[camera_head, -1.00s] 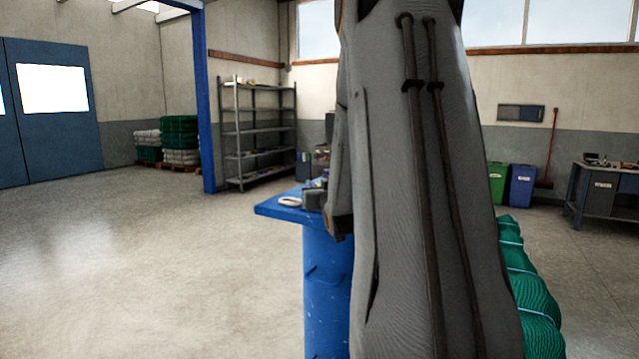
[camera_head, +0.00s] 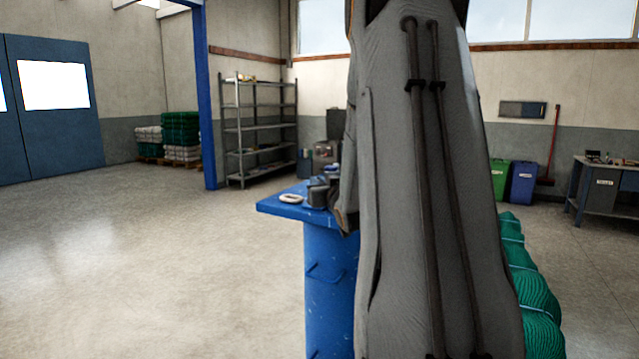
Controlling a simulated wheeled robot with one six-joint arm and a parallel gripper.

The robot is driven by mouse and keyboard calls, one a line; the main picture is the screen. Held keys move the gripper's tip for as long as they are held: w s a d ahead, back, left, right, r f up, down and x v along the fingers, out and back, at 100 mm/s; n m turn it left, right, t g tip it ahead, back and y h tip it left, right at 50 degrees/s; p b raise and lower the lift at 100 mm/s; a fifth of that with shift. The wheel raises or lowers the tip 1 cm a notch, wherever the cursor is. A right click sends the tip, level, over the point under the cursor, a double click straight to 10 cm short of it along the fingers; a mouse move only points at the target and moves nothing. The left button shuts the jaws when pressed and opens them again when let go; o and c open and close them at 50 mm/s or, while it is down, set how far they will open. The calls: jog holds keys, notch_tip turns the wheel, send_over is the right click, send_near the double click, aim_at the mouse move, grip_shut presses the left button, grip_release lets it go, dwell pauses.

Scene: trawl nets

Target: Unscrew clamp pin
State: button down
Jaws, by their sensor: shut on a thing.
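My own grey arm fills the middle of the view and hides much of what lies behind it. My gripper is not visible, and I cannot make out a clamp pin. A blue stand (camera_head: 330,285) with a flat top is partly behind the arm. Dark grey objects (camera_head: 318,192) sit on its top, close to the arm's left edge; I cannot tell what they are. A small pale ring-shaped item (camera_head: 291,198) lies on the top near its left corner.
Bundled green net (camera_head: 528,290) lies to the right of my arm. Green (camera_head: 499,178) and blue (camera_head: 523,183) bins and a workbench (camera_head: 605,185) stand at the back right. A metal shelf (camera_head: 258,130) stands at the back. The floor on the left is clear.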

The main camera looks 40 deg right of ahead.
jog(key=shift+y, duration=0.3)
jog(key=c, duration=1.9)
grip_release()
jog(key=shift+o, duration=0.2)
jog(key=shift+b+v, duration=1.2)
jog(key=shift+v, duration=2.7)
